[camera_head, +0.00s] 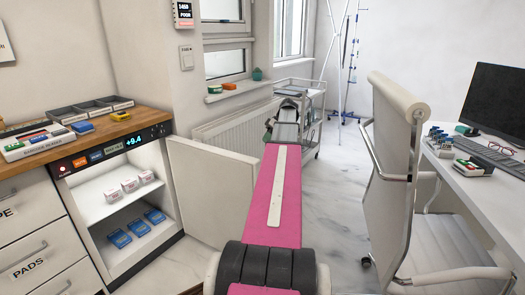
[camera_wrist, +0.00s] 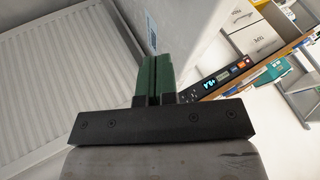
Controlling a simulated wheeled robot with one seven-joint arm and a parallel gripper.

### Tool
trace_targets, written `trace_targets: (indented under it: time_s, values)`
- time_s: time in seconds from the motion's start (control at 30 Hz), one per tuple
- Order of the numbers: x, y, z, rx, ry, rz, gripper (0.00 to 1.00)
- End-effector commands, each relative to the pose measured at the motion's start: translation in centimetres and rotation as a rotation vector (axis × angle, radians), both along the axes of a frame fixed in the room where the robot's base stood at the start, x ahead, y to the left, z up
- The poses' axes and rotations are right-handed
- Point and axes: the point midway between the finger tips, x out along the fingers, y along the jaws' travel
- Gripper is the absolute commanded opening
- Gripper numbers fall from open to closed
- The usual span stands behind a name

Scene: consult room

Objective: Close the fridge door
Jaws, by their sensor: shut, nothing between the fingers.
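The small fridge (camera_head: 118,202) is built in under the wooden counter at the left. Its white door (camera_head: 215,192) stands wide open, swung out to the right of the lit interior. Small boxes sit on its shelf and floor. My pink arm reaches forward past the door's right side, with its end beyond the door. In the wrist view my gripper (camera_wrist: 155,62) has its green fingers together and empty. A pale panel, apparently the door (camera_wrist: 190,30), rises close behind the fingertips; I cannot tell whether they touch it. The fridge's display strip (camera_wrist: 222,80) shows at the right there.
A white radiator (camera_head: 235,132) stands under the window; it also fills the left of the wrist view (camera_wrist: 45,75). A metal trolley (camera_head: 306,88) is by my gripper's end. A cream chair (camera_head: 393,150) and a desk (camera_head: 480,180) stand right. Marble floor is clear between.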

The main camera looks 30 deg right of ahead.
Motion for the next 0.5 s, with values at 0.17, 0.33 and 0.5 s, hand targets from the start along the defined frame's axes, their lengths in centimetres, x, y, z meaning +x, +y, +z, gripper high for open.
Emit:
trace_targets:
  time_s: [0.17,0.33,0.5]
  values:
    - [0.3,1.9,-2.2,0.0,0.002,0.001,0.0]
    - [0.7,3.8,-4.8,-0.001,0.002,0.0,0.0]
    - [1.1,5.5,-7.3,-0.001,0.001,-0.001,0.0]
